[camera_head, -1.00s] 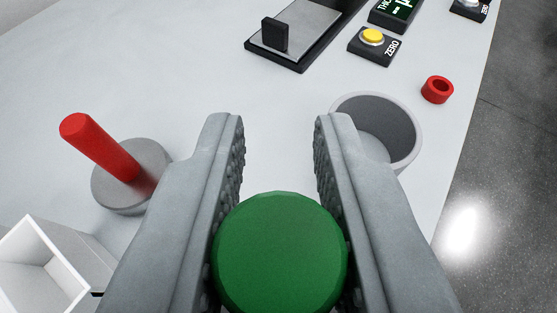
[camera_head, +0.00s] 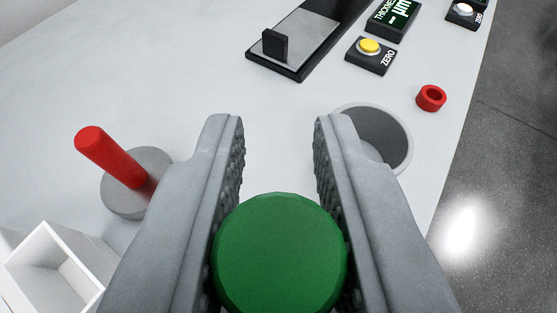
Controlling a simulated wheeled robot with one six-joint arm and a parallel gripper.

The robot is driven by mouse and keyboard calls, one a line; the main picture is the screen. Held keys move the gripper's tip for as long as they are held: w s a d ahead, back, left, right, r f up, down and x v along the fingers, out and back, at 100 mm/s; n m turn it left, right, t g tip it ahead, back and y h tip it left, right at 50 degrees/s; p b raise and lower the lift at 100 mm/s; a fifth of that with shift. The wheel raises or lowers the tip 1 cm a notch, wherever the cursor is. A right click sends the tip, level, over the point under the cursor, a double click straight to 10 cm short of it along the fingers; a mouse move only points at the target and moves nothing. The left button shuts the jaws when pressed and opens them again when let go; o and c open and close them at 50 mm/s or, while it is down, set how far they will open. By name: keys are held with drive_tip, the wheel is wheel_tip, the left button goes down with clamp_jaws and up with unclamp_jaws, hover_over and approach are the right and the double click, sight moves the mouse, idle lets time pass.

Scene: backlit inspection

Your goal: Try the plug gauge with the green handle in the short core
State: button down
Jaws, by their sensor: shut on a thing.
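My gripper (camera_head: 279,135) is shut on the green handle of the plug gauge (camera_head: 280,252), seen end-on between the ribbed finger pads. The rest of the gauge is hidden below the handle. A small red ring-shaped piece (camera_head: 431,98) with a hole in its top stands at the right of the table; it may be the short core, but I cannot be sure. It is apart from my gripper, ahead and to the right.
A red rod (camera_head: 112,157) stands on a round grey base (camera_head: 137,184) at left. A white open box (camera_head: 54,268) is at lower left. A yellow-button ZERO box (camera_head: 370,56) and a black-framed plate (camera_head: 298,45) lie farther back. The table edge is right.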

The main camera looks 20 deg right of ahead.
drive_tip(key=shift+f, duration=1.8)
drive_tip(key=shift+f, duration=0.9)
idle(0.9)
drive_tip(key=shift+r, duration=0.2)
drive_tip(key=shift+r, duration=1.75)
drive_tip(key=shift+r, duration=2.5)
drive_tip(key=shift+w, duration=0.1)
